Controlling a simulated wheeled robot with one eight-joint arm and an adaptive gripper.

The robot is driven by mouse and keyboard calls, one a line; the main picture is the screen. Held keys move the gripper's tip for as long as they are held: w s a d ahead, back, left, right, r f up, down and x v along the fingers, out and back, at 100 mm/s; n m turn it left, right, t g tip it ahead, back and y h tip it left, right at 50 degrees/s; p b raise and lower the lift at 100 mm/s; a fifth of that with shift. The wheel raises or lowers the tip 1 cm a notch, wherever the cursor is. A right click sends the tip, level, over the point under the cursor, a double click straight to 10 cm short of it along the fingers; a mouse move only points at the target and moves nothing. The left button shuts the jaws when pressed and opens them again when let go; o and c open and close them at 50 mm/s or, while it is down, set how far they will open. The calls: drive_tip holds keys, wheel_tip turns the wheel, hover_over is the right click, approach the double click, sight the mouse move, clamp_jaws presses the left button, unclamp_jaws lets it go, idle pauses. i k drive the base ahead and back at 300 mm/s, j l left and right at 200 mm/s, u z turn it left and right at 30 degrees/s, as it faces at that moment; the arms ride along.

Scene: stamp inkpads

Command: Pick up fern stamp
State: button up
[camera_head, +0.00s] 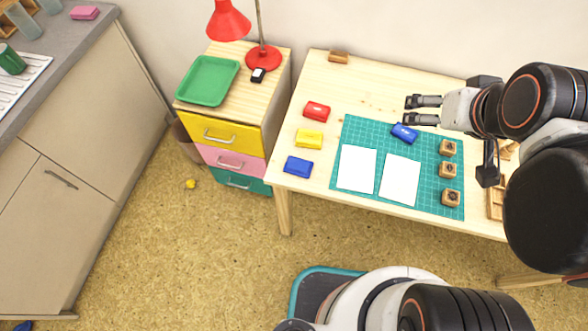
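Three small wooden stamps stand in a column on the right side of the green cutting mat (350,130): a far one (447,148), a middle one (447,170) and a near one (451,198). Each has a dark mark on top, too small to tell which is the fern stamp. My gripper (407,110) reaches in from the right, above the far part of the table. Its two fingers are apart, with nothing visible between them. In the picture it is up and left of the stamps, just above a blue item (404,132).
Red (317,111), yellow (309,138) and blue (298,167) inkpads line the table's left side. Two white sheets (357,168) (399,180) lie on the mat. A wooden tray (495,203) is at right, partly hidden by my arm. A wooden block (338,57) sits at the back.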

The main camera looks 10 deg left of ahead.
sight(447, 148)
drive_tip(key=u, duration=1.05)
drive_tip(key=z, duration=1.75)
drive_tip(key=i+j+z, duration=0.1)
drive_tip(key=i+j, duration=0.1)
drive_tip(key=i, duration=0.05)
